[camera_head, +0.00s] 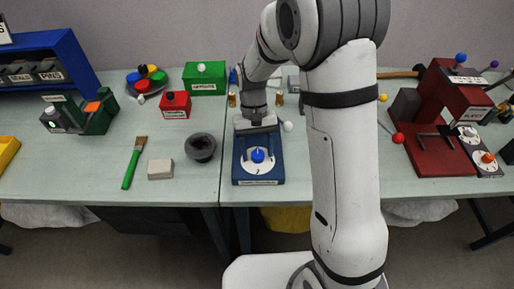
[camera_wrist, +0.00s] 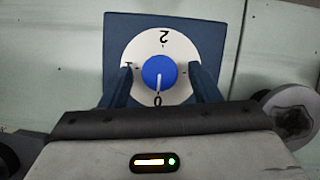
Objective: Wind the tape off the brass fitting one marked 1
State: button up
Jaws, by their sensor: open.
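Two small brass fittings stand at the back of the blue dial unit, one on the left (camera_head: 232,100) and one on the right (camera_head: 279,99). Their marks are too small to read, and I make out no tape. The blue dial unit (camera_head: 240,176) has a white dial with a blue knob (camera_wrist: 157,71). In the wrist view the knob's white pointer points at the upside-down 0. My gripper (camera_wrist: 161,75) is open, its two dark fingers on either side of the knob. I cannot tell whether they touch it. My wrist hides part of the unit in the head view.
A dark round bowl (camera_head: 200,147) and a pale block (camera_head: 160,169) lie left of the unit. Red (camera_head: 175,104) and green (camera_head: 205,78) boxes stand behind. A dark red machine (camera_head: 443,150) is at right.

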jog(key=v, duration=0.7)
jog(key=shift+w+r, duration=0.2)
jog(key=shift+r, duration=0.15)
jog(key=s+d+r+t, duration=0.3)
jog(key=s+d, duration=0.3)
jog(key=s, duration=0.2)
jog(key=s+d+r+m+t, duration=0.1)
jog(key=s+d+r+t, duration=0.3)
jog(key=s+d, duration=0.3)
jog(key=shift+s+r+m+y, duration=0.3)
jog(key=shift+s+r, duration=0.2)
jog(key=shift+s, duration=0.3)
